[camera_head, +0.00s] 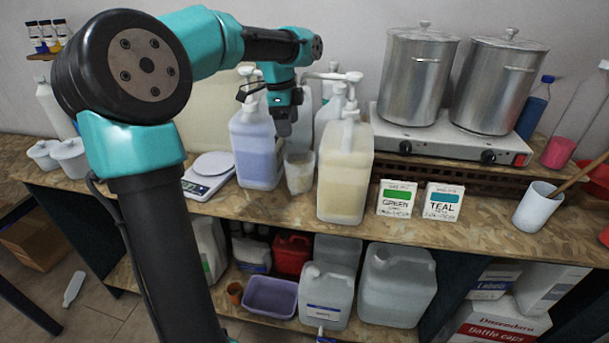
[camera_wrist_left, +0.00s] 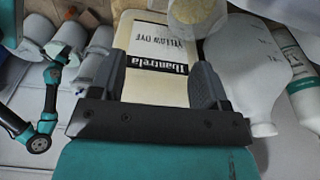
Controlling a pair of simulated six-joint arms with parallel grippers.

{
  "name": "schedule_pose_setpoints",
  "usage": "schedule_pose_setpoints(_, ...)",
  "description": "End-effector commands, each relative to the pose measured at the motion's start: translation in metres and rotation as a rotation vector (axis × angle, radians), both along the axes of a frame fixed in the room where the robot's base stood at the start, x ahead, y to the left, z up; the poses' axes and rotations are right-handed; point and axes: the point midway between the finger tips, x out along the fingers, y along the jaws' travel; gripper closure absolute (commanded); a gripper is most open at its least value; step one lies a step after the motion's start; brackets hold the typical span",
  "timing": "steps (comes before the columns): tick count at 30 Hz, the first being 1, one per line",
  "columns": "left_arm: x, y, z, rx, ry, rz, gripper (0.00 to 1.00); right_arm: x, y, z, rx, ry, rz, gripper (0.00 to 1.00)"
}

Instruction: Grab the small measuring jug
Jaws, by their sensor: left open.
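The small measuring jug (camera_head: 299,171) is a short, cloudy, translucent vessel on the worktop, between a pump jug of bluish liquid (camera_head: 256,152) and a pump jug of yellowish liquid (camera_head: 345,180). My left gripper (camera_head: 284,124) hangs above and slightly behind the measuring jug, apart from it. In the left wrist view, the left gripper (camera_wrist_left: 157,78) has its fingers spread, with nothing held between them. A cream container labelled yellow dye (camera_wrist_left: 160,55) lies beyond the fingers. A round translucent vessel (camera_wrist_left: 193,15), perhaps the measuring jug, shows at the top edge. My right gripper is not in view.
A kitchen scale (camera_head: 207,173) stands left of the jugs. Two steel pots (camera_head: 415,78) sit on a hotplate (camera_head: 450,139) at the right. Green and teal dye boxes (camera_head: 397,198) stand near the front edge. The tall pump jugs closely flank the measuring jug.

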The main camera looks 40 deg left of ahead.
Motion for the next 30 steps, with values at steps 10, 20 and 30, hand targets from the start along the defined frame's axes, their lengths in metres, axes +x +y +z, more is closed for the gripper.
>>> schedule_pose_setpoints(10, -0.002, 0.008, -0.002, 0.013, 0.018, -0.021, 0.31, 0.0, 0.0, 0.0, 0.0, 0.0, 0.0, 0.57)
schedule_pose_setpoints(20, 0.0, 0.004, -0.028, 0.012, 0.02, -0.021, 0.31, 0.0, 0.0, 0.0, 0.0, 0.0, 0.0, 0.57)
schedule_pose_setpoints(30, 0.004, -0.002, -0.086, 0.012, 0.022, -0.021, 0.31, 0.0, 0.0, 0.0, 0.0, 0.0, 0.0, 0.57)
